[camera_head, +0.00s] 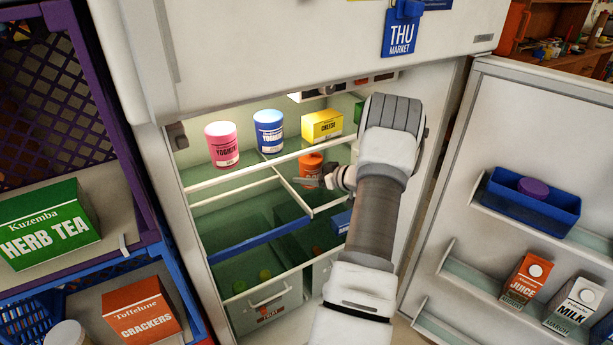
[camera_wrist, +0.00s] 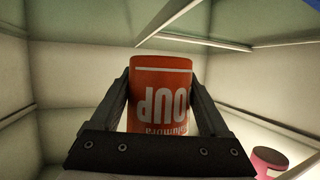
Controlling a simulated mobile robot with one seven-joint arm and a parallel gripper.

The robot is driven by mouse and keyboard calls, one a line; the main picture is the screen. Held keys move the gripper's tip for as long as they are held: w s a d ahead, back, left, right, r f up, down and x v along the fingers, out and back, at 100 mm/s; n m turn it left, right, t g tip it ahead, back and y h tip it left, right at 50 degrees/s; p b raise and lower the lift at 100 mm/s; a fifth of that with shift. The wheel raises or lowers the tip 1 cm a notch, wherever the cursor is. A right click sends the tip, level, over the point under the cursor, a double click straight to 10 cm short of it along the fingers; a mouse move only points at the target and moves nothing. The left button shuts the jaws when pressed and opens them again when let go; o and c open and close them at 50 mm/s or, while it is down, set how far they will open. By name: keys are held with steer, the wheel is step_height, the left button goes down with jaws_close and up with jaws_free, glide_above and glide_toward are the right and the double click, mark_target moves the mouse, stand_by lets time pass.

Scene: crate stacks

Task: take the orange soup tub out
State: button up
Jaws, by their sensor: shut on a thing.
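The orange soup tub (camera_head: 309,166) is inside the open fridge, at the middle shelf level, below the cheese box. In the wrist view the tub (camera_wrist: 160,92) stands between the two fingers, its label upside down in that picture. My gripper (camera_head: 330,178) reaches in from the right and is shut on the tub. In the wrist view the fingers of my gripper (camera_wrist: 163,100) press on both sides of it. Part of the tub is hidden by the gripper in the head view. I cannot tell whether it touches the shelf.
A pink yoghurt tub (camera_head: 222,144), a blue yoghurt tub (camera_head: 268,131) and a yellow cheese box (camera_head: 322,125) stand on the shelf above. A blue-edged shelf (camera_head: 262,245) lies below left. The open fridge door (camera_head: 500,170) is at right, with juice (camera_head: 525,279) and milk (camera_head: 574,305).

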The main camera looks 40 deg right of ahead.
steer(key=s+a+p, duration=0.2)
steer(key=s+a, duration=0.1)
steer(key=s, duration=0.8)
steer(key=s+a+p, duration=0.2)
steer(key=s+a, duration=0.1)
steer(key=s, duration=0.9)
steer(key=s+a+p, duration=0.2)
steer(key=s+a, duration=0.1)
steer(key=s, duration=0.9)
steer(key=shift+s+p, duration=0.2)
steer(key=shift+p, duration=0.15)
steer(key=shift+a, duration=0.1)
